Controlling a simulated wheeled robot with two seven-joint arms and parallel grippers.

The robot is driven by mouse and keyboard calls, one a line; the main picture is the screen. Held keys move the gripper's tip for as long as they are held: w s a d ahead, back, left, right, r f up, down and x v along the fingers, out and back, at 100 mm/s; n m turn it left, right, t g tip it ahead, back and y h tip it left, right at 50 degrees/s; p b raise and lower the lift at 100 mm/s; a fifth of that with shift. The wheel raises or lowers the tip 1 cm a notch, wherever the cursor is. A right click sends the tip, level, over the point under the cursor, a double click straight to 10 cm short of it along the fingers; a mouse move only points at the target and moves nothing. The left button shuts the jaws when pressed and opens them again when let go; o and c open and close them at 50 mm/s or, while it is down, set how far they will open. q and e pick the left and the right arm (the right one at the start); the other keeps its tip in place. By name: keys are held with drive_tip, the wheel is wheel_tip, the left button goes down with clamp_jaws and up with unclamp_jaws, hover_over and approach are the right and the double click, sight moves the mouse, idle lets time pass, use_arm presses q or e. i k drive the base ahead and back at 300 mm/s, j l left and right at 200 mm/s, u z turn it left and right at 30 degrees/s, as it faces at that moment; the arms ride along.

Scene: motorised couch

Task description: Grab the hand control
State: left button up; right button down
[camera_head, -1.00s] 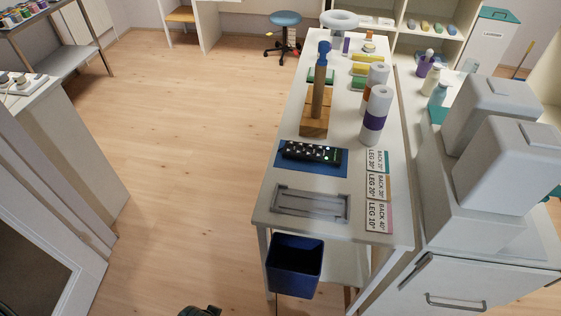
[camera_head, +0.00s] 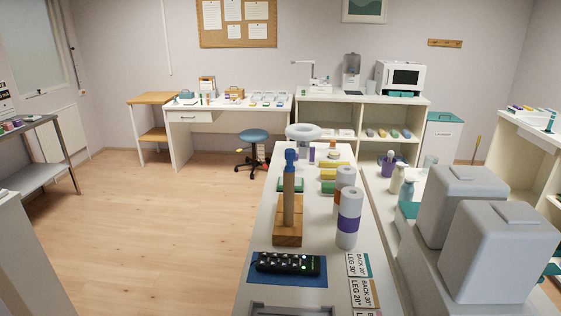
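The hand control (camera_head: 288,264) is a black remote with light buttons and a small green light. It lies on a blue mat (camera_head: 258,279) near the front of the long white table (camera_head: 255,240). Neither of my grippers shows in the head view now, so nothing is seen touching the hand control.
Behind the hand control stands a wooden block with an upright post (camera_head: 288,232). Paper rolls (camera_head: 348,222) stand to its right, and printed cards (camera_head: 359,266) lie right of the mat. A grey tray (camera_head: 290,309) is in front. Large grey containers (camera_head: 497,250) stand right. Floor at left is clear.

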sight(307, 265)
drive_tip(key=j+z, duration=0.15)
drive_tip(key=z, duration=0.25)
drive_tip(key=i+j+z, duration=0.1)
drive_tip(key=z, duration=0.3)
drive_tip(key=j+z, duration=0.25)
drive_tip(key=z, duration=0.15)
drive_tip(key=j+z, duration=0.1)
drive_tip(key=j, duration=0.35)
drive_tip(key=k+j+z, duration=0.15)
drive_tip(key=j, duration=0.3)
drive_tip(key=k+j+z, duration=0.1)
drive_tip(key=j, duration=0.35)
drive_tip(key=k+j+z, duration=0.1)
drive_tip(key=j, duration=0.35)
